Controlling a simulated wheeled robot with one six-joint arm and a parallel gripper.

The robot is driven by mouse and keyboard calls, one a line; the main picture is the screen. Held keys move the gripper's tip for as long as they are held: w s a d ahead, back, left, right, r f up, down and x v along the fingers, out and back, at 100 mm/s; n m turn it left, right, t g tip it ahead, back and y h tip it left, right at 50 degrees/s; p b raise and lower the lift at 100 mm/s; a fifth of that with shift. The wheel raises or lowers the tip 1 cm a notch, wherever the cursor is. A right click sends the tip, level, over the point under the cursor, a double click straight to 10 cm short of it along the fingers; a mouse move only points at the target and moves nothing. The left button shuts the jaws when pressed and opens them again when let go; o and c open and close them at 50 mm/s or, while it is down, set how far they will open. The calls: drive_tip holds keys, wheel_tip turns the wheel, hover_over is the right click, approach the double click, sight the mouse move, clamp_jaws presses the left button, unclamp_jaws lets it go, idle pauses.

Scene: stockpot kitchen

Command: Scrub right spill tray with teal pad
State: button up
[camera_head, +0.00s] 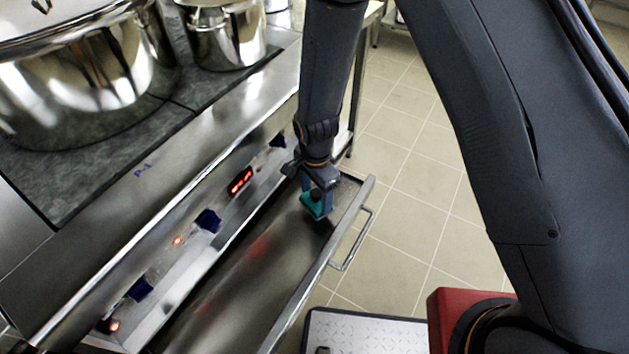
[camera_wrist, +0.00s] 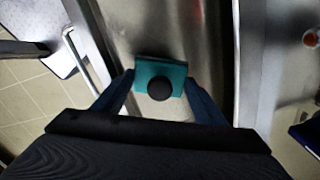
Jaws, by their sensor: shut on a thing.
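The teal pad (camera_head: 313,207) is in my gripper (camera_head: 318,193), which points down into the open spill tray (camera_head: 240,294). In the wrist view the teal pad (camera_wrist: 160,70) has a round black knob and sits between the two fingers of my gripper (camera_wrist: 160,92), which is shut on it. The pad is over the tray's far end, close to the metal floor; I cannot tell whether it touches. The tray floor (camera_wrist: 165,25) is shiny steel, with a darker patch beside the pad in the head view.
The tray's front wall has a bar handle (camera_head: 354,245). The stove front with blue knobs (camera_head: 208,220) and a red display (camera_head: 240,182) runs along the tray's left. A large steel pot (camera_head: 75,85) and a smaller pot (camera_head: 228,35) stand on the cooktop. Tiled floor (camera_head: 410,170) lies right.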

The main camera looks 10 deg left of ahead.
drive_tip(key=shift+r+p, duration=1.45)
drive_tip(key=shift+r, duration=0.8)
